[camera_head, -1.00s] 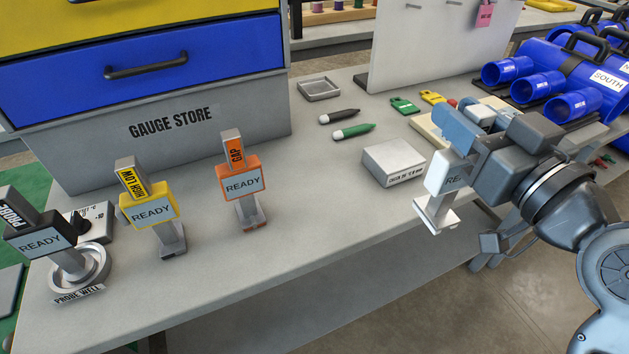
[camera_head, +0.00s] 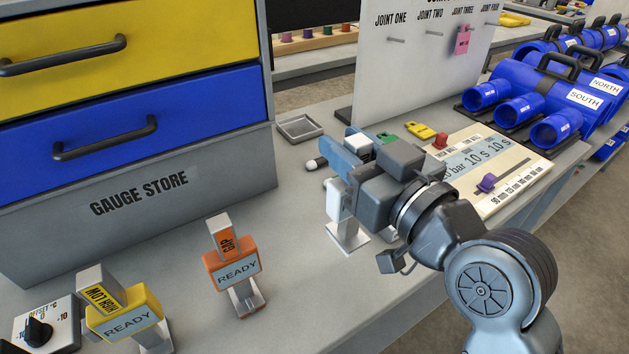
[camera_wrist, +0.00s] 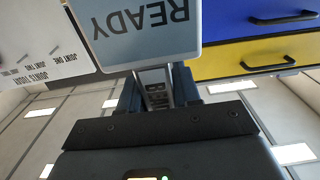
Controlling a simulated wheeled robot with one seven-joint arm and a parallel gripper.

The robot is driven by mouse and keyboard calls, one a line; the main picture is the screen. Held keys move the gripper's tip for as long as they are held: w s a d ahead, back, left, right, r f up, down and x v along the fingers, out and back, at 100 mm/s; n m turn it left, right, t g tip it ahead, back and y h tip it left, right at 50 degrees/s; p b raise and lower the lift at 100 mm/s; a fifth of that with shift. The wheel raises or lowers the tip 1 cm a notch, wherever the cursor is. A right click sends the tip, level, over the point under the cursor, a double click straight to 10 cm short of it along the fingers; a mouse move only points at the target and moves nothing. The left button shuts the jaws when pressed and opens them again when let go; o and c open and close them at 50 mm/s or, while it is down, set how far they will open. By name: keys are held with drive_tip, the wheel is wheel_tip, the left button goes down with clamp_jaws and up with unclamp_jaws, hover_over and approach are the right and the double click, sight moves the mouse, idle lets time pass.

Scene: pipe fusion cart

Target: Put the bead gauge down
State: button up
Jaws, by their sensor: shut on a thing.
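The bead gauge is a pale, white-grey upright tool with a flat square foot. In the head view the bead gauge (camera_head: 349,232) hangs from my gripper (camera_head: 352,165), partly hidden behind it. My gripper is shut on it, and the foot is over or on the bench top; I cannot tell whether it touches. In the wrist view the READY face of the bead gauge (camera_wrist: 140,30) shows upside down, with part of the word BEAD on its stem between the fingers (camera_wrist: 155,88).
An orange gap gauge (camera_head: 232,268) and a yellow high-low gauge (camera_head: 122,310) stand at front left. The blue and yellow drawers of the gauge store (camera_head: 140,195) rise behind them. A small grey tray (camera_head: 299,128) and a control panel (camera_head: 510,190) flank my arm. Bare bench lies left of the gripper.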

sight(341, 210)
drive_tip(key=a+f, duration=0.4)
drive_tip(key=f, duration=0.2)
drive_tip(key=shift+w+f, duration=0.2)
drive_tip(key=shift+w, duration=0.25)
drive_tip(key=shift+f, duration=0.1)
drive_tip(key=shift+f, duration=0.15)
drive_tip(key=o, duration=1.1)
drive_tip(key=b+v, duration=0.2)
drive_tip(key=v, duration=0.8)
drive_tip(key=shift+s+d, duration=0.25)
drive_tip(key=shift+s, duration=0.1)
drive_tip(key=shift+s+d+r+b, duration=0.2)
drive_tip(key=shift+s+d+b, duration=0.15)
drive_tip(key=shift+s, duration=0.15)
